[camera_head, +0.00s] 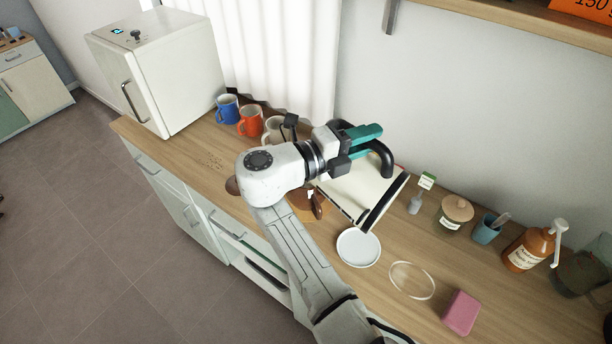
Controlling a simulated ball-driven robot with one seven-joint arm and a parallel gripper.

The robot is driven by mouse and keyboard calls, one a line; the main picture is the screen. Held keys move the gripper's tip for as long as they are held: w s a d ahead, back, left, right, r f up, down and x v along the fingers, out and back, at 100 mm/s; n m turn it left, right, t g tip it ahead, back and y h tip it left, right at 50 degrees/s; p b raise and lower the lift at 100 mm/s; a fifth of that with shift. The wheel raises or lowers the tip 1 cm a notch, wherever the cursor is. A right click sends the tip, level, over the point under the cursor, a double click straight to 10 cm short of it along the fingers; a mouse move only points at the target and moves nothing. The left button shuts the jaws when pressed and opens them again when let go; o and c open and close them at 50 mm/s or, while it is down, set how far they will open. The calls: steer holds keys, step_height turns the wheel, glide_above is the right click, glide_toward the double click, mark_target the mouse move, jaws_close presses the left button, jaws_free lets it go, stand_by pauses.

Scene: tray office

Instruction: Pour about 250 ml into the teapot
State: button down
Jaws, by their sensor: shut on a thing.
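My gripper (366,142), with teal fingers, is shut on a black curved handle (387,160) above the counter. What the handle belongs to is mostly hidden, and I cannot tell if it holds liquid. A brown rounded thing with a dark upright part (307,207) shows partly behind my arm. It may be the teapot, but my arm covers too much to be sure. No pouring stream is visible.
A cream tray-like thing with dark edges (352,196) lies below my gripper. Mugs (250,121) stand left. A white plate (358,248), clear dish (412,281), pink block (461,312), jar (454,214), teal cup (487,229) and amber pump bottle (530,248) crowd the right.

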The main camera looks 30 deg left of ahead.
steer(key=shift+w+a+r+n, duration=0.1)
steer(key=shift+a+r+n, duration=0.1)
steer(key=shift+n, duration=0.55)
steer(key=shift+a+r+n, duration=0.15)
steer(key=shift+a+n, duration=0.05)
steer(key=shift+n, duration=0.6)
steer(key=shift+w+a+r+n, duration=0.1)
steer(key=shift+a+r+n, duration=0.1)
steer(key=shift+n, duration=0.55)
steer(key=shift+a+r, duration=0.1)
steer(key=shift+a, duration=0.05)
stand_by(0.4)
